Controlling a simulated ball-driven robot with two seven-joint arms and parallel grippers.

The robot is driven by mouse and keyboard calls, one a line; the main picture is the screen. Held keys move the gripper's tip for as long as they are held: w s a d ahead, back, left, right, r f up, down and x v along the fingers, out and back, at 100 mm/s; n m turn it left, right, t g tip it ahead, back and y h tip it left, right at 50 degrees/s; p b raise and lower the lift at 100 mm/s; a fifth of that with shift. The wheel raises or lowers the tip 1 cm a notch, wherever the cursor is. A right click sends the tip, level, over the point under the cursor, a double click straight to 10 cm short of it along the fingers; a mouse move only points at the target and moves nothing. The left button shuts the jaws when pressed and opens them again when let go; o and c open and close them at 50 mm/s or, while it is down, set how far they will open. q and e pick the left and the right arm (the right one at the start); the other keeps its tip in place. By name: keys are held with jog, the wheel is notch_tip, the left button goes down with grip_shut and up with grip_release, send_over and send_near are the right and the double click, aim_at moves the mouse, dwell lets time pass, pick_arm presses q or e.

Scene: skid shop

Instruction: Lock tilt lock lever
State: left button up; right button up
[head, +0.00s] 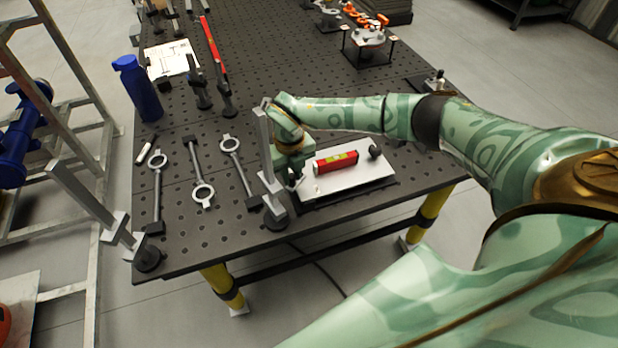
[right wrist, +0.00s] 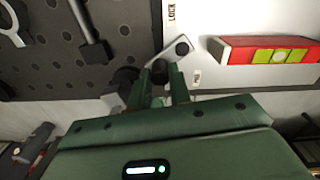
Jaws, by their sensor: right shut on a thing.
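The tilt lock lever (right wrist: 181,48) shows in the right wrist view as a short grey arm with a dark knob (right wrist: 160,70). It is on a white plate (right wrist: 212,18) with a printed "LOCK" label (right wrist: 171,12). My right gripper (right wrist: 159,83) is shut on the dark knob at the lever's end. In the head view my right gripper (head: 293,180) is low at the left edge of the white plate (head: 350,182), and it mostly hides the lever there. My left gripper is not in view.
A red spirit level (head: 336,162) and a dark knob (head: 375,152) are on the plate. An upright clamp (head: 266,150) stands close beside my right gripper. A blue bottle (head: 139,88) stands farther left.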

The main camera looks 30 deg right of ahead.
jog(key=shift+w+a, duration=0.15)
jog(key=shift+w, duration=0.2)
jog(key=shift+w+b, duration=0.15)
jog(key=shift+b, duration=0.15)
jog(key=shift+w, duration=0.4)
jog(key=o, duration=1)
jog(key=shift+r, duration=0.1)
